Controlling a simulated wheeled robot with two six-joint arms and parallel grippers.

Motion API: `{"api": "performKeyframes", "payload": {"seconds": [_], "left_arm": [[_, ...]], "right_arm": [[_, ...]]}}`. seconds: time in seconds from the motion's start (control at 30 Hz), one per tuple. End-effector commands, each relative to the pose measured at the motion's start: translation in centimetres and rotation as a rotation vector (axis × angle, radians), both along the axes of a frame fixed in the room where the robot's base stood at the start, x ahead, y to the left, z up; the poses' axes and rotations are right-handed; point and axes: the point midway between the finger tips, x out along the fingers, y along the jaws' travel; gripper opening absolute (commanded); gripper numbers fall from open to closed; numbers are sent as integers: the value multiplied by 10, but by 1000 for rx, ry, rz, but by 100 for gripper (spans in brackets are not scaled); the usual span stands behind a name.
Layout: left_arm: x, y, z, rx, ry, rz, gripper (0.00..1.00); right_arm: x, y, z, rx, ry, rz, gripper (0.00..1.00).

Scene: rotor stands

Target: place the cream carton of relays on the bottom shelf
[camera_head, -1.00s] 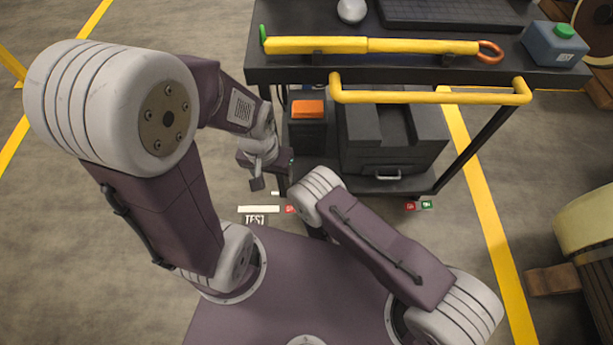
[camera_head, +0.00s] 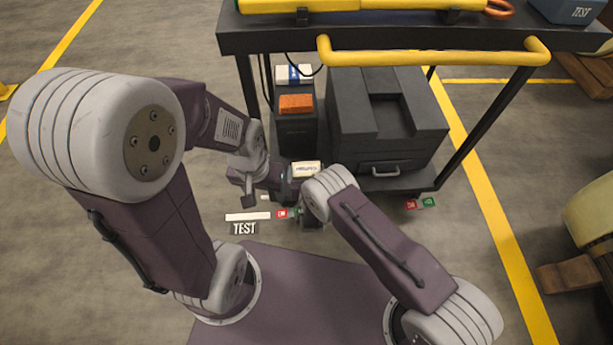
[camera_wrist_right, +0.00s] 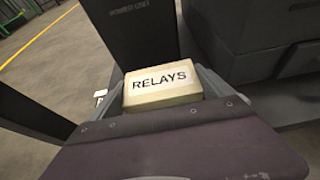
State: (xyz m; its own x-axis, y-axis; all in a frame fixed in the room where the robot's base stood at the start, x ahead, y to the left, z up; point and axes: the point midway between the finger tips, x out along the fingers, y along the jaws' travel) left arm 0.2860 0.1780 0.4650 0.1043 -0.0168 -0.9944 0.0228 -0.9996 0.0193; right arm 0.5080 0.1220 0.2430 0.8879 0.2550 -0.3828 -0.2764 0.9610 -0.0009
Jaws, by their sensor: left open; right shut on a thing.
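The cream carton of relays (camera_head: 307,169) shows in the head view in front of the cart's lower part. In the right wrist view the carton (camera_wrist_right: 163,84) has "RELAYS" on its face. My right gripper (camera_wrist_right: 163,96) is shut on it, with a grey finger along each side; in the head view my right arm partly hides that gripper. My left gripper (camera_head: 262,180) is open, just left of the carton, and its fingertips are hard to make out. The cart's bottom shelf (camera_head: 395,184) is dark and low, with its front edge just beyond the carton.
A big black case (camera_head: 385,125) with a handle fills the shelf's middle and right. A dark narrow box (camera_head: 297,135) stands at its left, bearing an orange block (camera_head: 296,104) and a blue-and-white box (camera_head: 294,74). A cart leg (camera_head: 247,88) rises at left. A yellow rail (camera_head: 430,55) crosses above.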

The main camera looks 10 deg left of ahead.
Motion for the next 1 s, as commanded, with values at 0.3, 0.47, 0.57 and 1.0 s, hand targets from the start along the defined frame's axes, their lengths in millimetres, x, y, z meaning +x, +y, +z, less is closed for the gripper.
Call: {"api": "performKeyframes", "payload": {"seconds": [0.3,0.47,0.57,1.0], "left_arm": [[0,0,-14,0,0,0,58],[0,0,-16,0,0,0,58],[0,0,-16,0,0,0,58],[0,0,34,0,0,0,58]], "right_arm": [[0,0,-17,1,-1,0,41],[0,0,-20,0,0,0,100],[0,0,-20,0,0,0,100],[-56,-15,15,-6,3,4,100]]}}
